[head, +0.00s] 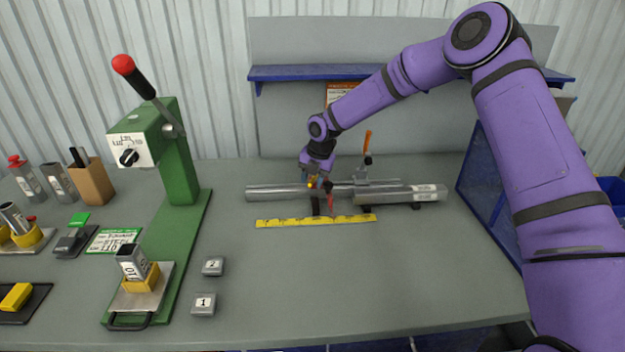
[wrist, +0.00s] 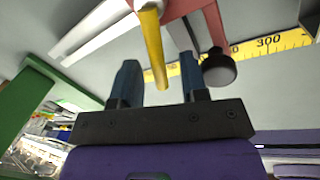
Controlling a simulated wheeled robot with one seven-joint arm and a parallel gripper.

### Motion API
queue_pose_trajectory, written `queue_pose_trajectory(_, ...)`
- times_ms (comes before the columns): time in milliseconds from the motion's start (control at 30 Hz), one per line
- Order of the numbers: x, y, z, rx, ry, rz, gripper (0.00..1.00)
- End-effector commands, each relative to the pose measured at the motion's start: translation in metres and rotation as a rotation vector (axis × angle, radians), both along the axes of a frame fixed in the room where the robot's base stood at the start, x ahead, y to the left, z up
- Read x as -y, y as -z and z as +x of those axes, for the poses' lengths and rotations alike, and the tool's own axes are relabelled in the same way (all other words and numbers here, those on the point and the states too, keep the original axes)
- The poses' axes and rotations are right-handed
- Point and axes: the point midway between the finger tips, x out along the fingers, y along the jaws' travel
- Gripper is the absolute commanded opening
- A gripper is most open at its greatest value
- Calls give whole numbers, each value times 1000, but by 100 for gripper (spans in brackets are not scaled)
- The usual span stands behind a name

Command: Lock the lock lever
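A yellow lever (wrist: 152,45), which looks like the lock lever, hangs from a red block (wrist: 190,10) in the wrist view. Its lower end lies between the two blue fingers of my gripper (wrist: 158,82), with a gap on each side. My gripper is open and I see no contact. A dark round knob (wrist: 219,70) is beside the right finger. In the head view my gripper (head: 314,182) is over the metal bars on the bench, and it mostly hides the lever. A red part (head: 330,201) shows just right of it.
A yellow ruler (head: 290,222) lies in front of the metal bar (head: 400,194). A clamp with an orange handle (head: 368,141) stands behind. A green press (head: 178,160) with a red-knobbed handle stands left. The bench's front middle (head: 330,280) is clear; numbered blocks (head: 204,304) lie left of it.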

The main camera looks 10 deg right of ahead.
Motion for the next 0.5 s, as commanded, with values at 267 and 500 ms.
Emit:
queue_pose_trajectory(267, 0, -2, -1, -1, 1, 0, 40)
queue_pose_trajectory(500, 7, -32, -2, 1, 3, -1, 40)
